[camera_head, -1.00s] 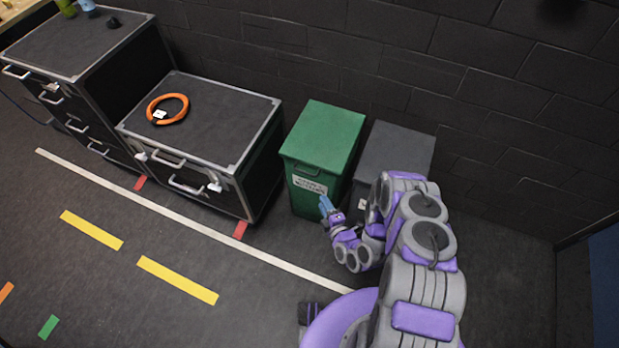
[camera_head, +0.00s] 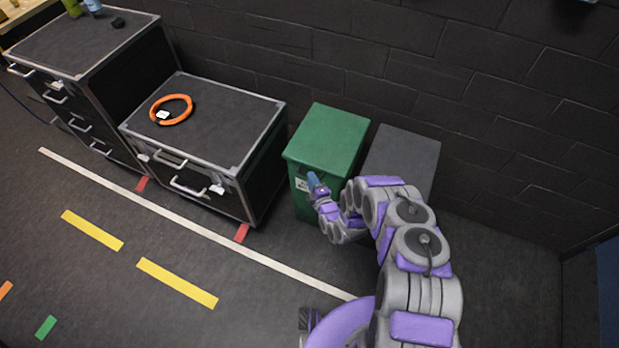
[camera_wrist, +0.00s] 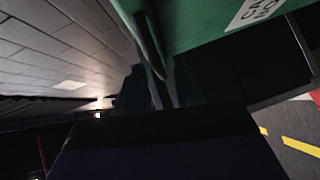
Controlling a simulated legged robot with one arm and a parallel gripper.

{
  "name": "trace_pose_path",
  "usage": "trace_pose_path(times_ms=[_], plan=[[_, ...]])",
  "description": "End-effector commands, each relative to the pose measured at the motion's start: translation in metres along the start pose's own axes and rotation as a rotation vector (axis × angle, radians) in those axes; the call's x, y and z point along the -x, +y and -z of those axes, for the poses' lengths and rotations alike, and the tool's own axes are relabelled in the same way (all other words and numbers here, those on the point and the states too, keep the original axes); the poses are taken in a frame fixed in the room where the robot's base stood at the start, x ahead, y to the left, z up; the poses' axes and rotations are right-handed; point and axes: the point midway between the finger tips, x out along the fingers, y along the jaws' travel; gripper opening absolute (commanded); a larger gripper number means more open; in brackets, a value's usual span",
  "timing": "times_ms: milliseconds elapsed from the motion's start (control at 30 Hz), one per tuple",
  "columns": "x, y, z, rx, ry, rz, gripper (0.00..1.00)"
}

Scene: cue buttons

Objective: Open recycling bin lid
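The green recycling bin (camera_head: 326,140) stands against the wall, its lid down. In the wrist view its green side (camera_wrist: 200,22) fills the top, with part of a white label (camera_wrist: 255,10) at the top right. My gripper (camera_head: 312,181) is at the bin's front, just below the lid's front edge, partly covering the label. In the wrist view the dark fingers (camera_wrist: 158,95) point up at the lid's edge. They look close together in shadow; whether they touch the lid or hold its edge is unclear.
A dark grey bin (camera_head: 403,155) stands right of the green one, partly behind my arm. A black case (camera_head: 225,130) with an orange ring (camera_head: 172,109) stands left of it, beside a taller case (camera_head: 80,45). The floor in front (camera_head: 120,290) is clear, with tape markings.

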Motion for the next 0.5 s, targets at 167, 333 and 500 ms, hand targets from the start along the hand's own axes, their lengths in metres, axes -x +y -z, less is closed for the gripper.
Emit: trace_pose_path(times_ms=[167,333,500], plan=[[-0.019,-0.001,-0.001,0.000,0.000,-0.002,0.35],[-0.027,0.001,-0.001,0.000,-0.001,-0.003,0.35],[-0.028,0.001,-0.001,-0.001,-0.001,-0.002,0.35]])
